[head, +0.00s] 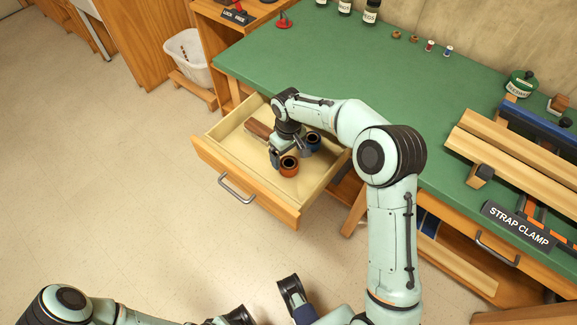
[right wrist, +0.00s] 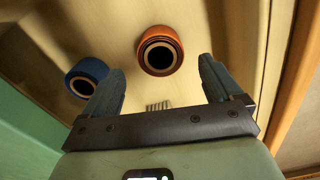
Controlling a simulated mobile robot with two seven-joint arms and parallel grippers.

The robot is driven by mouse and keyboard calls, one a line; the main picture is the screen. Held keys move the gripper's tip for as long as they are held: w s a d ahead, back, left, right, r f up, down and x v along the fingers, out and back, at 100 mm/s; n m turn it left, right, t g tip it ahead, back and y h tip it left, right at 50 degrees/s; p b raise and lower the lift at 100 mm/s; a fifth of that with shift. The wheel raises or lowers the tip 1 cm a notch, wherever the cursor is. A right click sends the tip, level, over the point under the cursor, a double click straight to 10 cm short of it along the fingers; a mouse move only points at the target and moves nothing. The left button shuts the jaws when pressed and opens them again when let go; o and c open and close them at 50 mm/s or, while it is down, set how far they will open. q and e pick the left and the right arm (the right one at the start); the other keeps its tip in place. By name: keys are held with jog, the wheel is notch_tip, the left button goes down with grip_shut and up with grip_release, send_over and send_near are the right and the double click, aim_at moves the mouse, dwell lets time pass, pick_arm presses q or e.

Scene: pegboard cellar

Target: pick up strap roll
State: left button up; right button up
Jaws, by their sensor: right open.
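An orange roll with a dark round core (head: 289,167) lies in the open drawer (head: 240,183), and a blue roll (head: 313,142) lies behind it to the right. I cannot tell which of them is the strap roll. My right gripper (head: 288,155) is down in the drawer, open, with its fingers at either side of the orange roll. In the right wrist view the orange roll (right wrist: 160,50) shows beyond and between the fingertips, with nothing gripped. The blue roll (right wrist: 87,77) is outside the left finger there. My left gripper (head: 264,303) is partly cut off at the bottom edge.
A brown block (head: 258,129) lies at the drawer's back left. The green bench top (head: 275,60) is behind, with bottles, small spools and a strap clamp rack (head: 520,224). A white bin (head: 188,55) stands left of the bench. The floor in front is clear.

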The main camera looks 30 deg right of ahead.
aim_at(289, 164)
jog(key=f, duration=0.3)
jog(key=f+b, duration=0.1)
jog(key=f, duration=0.1)
jog(key=shift+s+f, duration=0.25)
jog(key=shift+f, duration=0.05)
jog(key=c, duration=1.1)
